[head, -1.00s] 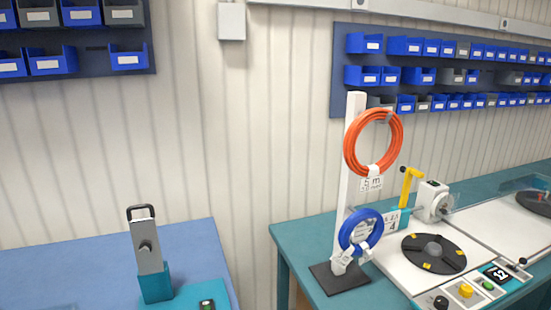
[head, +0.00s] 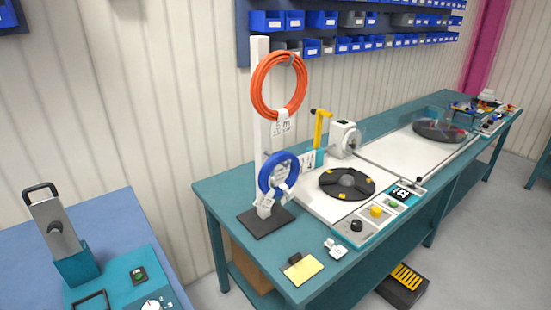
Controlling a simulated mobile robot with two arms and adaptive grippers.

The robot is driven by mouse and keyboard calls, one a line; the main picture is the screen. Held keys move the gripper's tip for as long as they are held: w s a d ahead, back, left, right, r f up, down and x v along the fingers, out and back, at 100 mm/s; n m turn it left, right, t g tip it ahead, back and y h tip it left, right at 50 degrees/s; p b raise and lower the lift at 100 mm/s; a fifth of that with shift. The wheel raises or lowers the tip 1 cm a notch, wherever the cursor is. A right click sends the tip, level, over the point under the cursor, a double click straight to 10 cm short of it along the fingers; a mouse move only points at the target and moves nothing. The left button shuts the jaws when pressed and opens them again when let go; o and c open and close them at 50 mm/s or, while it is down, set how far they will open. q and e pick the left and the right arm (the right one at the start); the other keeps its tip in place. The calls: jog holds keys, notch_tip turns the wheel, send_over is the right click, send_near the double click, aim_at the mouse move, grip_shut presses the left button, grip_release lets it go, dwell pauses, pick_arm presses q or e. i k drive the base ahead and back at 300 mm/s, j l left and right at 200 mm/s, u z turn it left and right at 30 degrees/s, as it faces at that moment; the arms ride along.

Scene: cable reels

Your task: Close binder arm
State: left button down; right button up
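On the blue table at the left stands a teal machine (head: 112,277) with a light grey arm (head: 52,225) raised steeply from a teal block. The arm has a black loop handle (head: 40,188) at its top and a dark round knob on its face. It looks like the binder arm, and it is up, tilted slightly. The machine's lower front is cut off by the picture's bottom edge. Neither of my grippers shows in the head view.
A teal workbench (head: 212,193) at the right carries a white post with an orange cable coil (head: 256,92) and a blue coil (head: 265,180), plus a black turntable (head: 347,185). A gap of floor separates the tables. A black pedal (head: 402,287) lies on the floor.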

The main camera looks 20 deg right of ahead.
aim_at(320, 112)
jog(key=i+l, duration=0.15)
jog(key=l, duration=0.3)
jog(key=i+l, duration=0.1)
jog(key=l, duration=0.35)
jog(key=i+l+u, duration=0.1)
jog(key=l, duration=0.35)
